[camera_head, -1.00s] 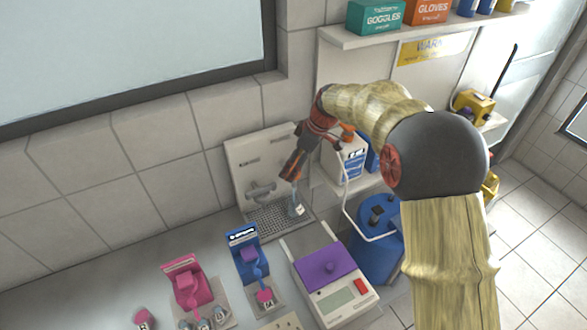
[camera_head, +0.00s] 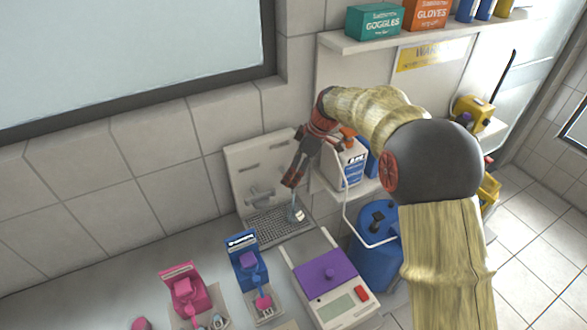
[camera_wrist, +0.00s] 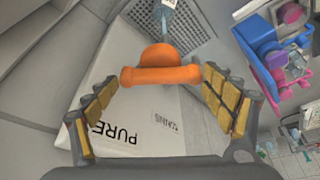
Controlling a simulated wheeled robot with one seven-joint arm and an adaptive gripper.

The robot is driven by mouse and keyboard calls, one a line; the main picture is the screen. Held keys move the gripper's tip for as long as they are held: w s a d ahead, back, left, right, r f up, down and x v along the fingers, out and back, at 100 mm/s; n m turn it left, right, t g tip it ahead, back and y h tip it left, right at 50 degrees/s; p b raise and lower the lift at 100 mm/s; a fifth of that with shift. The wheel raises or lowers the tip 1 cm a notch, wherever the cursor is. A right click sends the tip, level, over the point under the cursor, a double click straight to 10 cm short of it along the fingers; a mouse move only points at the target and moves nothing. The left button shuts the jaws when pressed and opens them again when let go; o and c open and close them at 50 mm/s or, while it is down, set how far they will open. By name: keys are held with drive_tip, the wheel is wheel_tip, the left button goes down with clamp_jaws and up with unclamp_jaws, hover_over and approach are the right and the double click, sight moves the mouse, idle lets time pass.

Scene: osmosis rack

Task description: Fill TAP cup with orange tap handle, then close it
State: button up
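The orange tap handle (camera_wrist: 160,68) lies between my gripper's two fingertips in the wrist view. My gripper (camera_wrist: 159,82) is open, its yellow-padded fingers spread to either side of the handle, very close to its ends; contact is unclear. In the head view my gripper (camera_head: 289,182) hangs in front of the white dispenser panel, hiding the orange handle. A small clear cup (camera_head: 298,215) with a pale label stands on the drip grate (camera_head: 268,228) under the gripper. I cannot tell its fill level. The dispenser face (camera_wrist: 130,115) reads "PURE" in the wrist view.
A grey tap (camera_head: 260,195) is left of my gripper. A blue stand (camera_head: 246,256), a pink stand (camera_head: 183,290) and a purple-topped scale (camera_head: 328,270) stand in front. A blue container (camera_head: 378,255) and a white bottle (camera_head: 347,165) are at right. A shelf is above.

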drive_tip(key=shift+o, duration=1)
drive_tip(key=shift+r, duration=0.1)
drive_tip(key=v, duration=1.1)
drive_tip(key=shift+r, duration=0.35)
drive_tip(key=shift+d, duration=0.1)
